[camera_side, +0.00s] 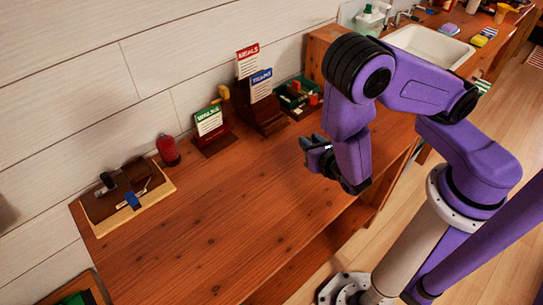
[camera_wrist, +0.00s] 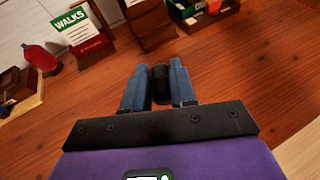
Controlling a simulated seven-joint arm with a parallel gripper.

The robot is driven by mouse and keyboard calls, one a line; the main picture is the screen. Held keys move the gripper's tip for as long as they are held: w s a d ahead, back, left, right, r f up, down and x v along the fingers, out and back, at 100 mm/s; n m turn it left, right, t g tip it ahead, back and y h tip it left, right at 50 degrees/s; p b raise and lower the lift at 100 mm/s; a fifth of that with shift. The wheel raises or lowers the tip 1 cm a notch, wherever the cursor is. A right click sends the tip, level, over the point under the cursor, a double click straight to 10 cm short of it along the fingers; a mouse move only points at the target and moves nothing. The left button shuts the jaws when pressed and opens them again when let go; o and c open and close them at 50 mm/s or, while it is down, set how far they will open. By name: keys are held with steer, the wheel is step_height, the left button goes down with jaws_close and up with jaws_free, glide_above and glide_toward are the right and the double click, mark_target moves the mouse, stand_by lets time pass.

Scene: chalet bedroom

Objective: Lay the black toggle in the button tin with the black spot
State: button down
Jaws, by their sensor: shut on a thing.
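My gripper (camera_wrist: 160,84) is shut on a dark, short, rounded piece, the black toggle (camera_wrist: 161,88), held between its two blue-grey fingers in the wrist view. In the side view my gripper (camera_side: 314,152) is above the right part of the wooden table, where the toggle cannot be made out apart from the dark fingers. I cannot make out a button tin with a black spot in either view. A green box (camera_side: 286,103) with small things in it stands at the back of the table, beyond my gripper; it also shows at the wrist view's top edge (camera_wrist: 183,20).
A wooden tray (camera_side: 98,230) with a blue item lies at the table's left end. A red bottle (camera_side: 168,151), a WALKS card (camera_side: 209,121), and MEALS (camera_side: 248,61) and TRAINS (camera_side: 261,85) cards stand along the wall. The table's middle (camera_side: 235,195) is clear.

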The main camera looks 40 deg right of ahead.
steer(key=w+a+f, duration=0.2)
steer(key=w+f, duration=0.1)
steer(key=w, duration=0.4)
glide_above(272, 161)
step_height(272, 161, down, 6)
steer(key=shift+s+r, duration=0.1)
steer(key=shift+f, duration=1.65)
steer(key=c, duration=0.9)
jaws_free()
steer(key=shift+f, duration=0.1)
